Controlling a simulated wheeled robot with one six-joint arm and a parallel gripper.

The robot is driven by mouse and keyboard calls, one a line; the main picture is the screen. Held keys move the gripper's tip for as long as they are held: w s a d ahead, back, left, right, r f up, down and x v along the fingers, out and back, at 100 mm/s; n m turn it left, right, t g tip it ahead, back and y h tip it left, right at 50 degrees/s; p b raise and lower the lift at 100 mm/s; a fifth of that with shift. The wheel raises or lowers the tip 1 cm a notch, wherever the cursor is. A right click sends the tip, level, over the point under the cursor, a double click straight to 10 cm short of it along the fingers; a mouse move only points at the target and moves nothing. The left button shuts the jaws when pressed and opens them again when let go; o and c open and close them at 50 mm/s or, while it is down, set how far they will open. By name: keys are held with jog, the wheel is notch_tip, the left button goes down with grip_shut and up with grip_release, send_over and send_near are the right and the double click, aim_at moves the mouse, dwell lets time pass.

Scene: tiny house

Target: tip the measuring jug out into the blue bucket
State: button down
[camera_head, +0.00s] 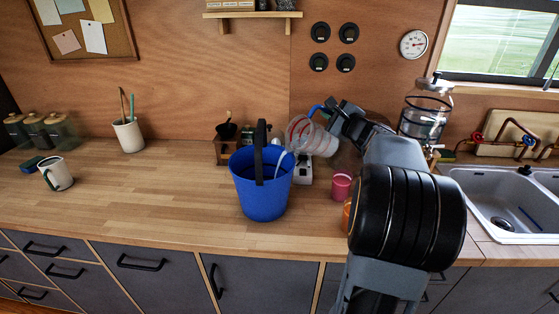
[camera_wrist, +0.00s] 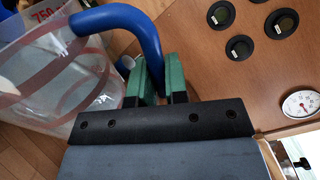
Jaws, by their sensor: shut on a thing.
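The clear measuring jug (camera_head: 306,137) with red markings is tilted to the left, its mouth over the right side of the blue bucket (camera_head: 258,196). A pale curved streak, like poured liquid, runs from the jug's mouth down into the bucket. The bucket stands upright on the counter with its dark handle up; its inside is mostly hidden. My gripper (camera_head: 331,113) is shut on the jug's blue handle, above and right of the bucket. In the wrist view the green-padded fingers (camera_wrist: 160,78) pinch the handle, and the jug (camera_wrist: 55,75) fills the left side.
A pink cup (camera_head: 341,187) stands right of the bucket, and an orange thing is partly hidden by my arm. The sink (camera_head: 500,195) is at right.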

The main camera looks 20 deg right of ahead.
aim_at(313, 109)
jog(key=shift+a+r+n+p, duration=0.5)
jog(key=shift+a+r+n, duration=0.8)
jog(key=shift+r, duration=0.25)
dwell(2.0)
jog(key=shift+s+a+r+n, duration=0.1)
jog(key=shift+a+r+n, duration=0.25)
jog(key=shift+a, duration=0.35)
jog(key=shift+a+r+n, duration=0.3)
jog(key=shift+a+n, duration=0.05)
jog(key=shift+a, duration=0.35)
jog(key=shift+a+r, duration=0.15)
jog(key=shift+a, duration=0.2)
jog(key=shift+a+n, duration=0.1)
jog(key=shift+n, duration=0.2)
jog(key=shift+a+r+b, duration=0.1)
jog(key=shift+a+b, duration=0.05)
jog(key=shift+b, duration=0.25)
